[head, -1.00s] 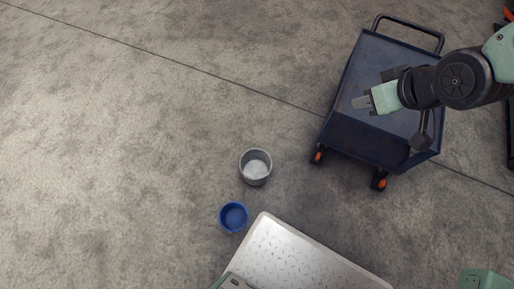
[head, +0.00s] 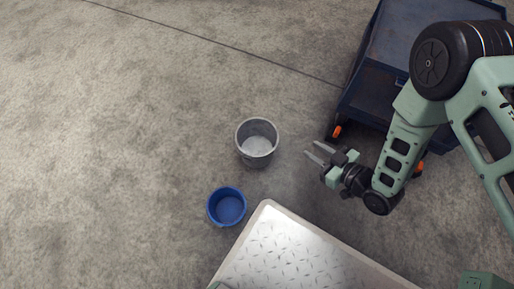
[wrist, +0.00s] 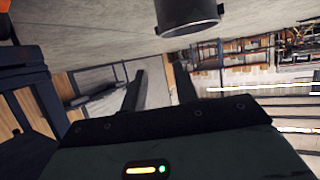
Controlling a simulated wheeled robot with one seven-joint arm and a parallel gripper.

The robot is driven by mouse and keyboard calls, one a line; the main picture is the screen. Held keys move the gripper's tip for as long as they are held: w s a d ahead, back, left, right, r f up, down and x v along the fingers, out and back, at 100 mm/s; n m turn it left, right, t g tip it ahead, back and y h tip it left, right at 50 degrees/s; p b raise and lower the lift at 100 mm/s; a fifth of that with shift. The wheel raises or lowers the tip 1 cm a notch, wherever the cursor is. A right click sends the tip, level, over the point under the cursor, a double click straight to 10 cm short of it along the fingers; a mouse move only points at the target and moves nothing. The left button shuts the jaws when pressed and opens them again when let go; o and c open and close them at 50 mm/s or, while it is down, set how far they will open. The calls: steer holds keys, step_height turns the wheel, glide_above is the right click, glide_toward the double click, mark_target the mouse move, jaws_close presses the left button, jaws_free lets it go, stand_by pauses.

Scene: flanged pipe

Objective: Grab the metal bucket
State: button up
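The metal bucket (head: 257,143) is grey, open-topped and stands upright on the concrete floor in the head view. My gripper (head: 312,153) is just to its right, its two fingers apart and pointing left toward it, with a gap between. In the wrist view the bucket (wrist: 188,14) is at the top edge, partly cut off, and my gripper's fingers (wrist: 160,92) stand apart with nothing between them.
A blue bucket (head: 227,206) stands on the floor in front of the metal one. A dark blue cart (head: 395,60) is at the upper right, behind my arm. A diamond-plate metal surface (head: 300,255) fills the lower middle. The floor on the left is clear.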

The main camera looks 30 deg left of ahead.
steer(key=b, duration=0.6)
glide_toward(273, 127)
steer(key=w+a, duration=0.1)
steer(key=a, duration=0.2)
steer(key=b+x, duration=0.4)
steer(key=x, duration=0.1)
steer(key=shift+a+f, duration=0.2)
steer(key=shift+f, duration=0.25)
jaws_close()
steer(key=shift+s+d+f, duration=0.2)
steer(key=shift+f, duration=0.05)
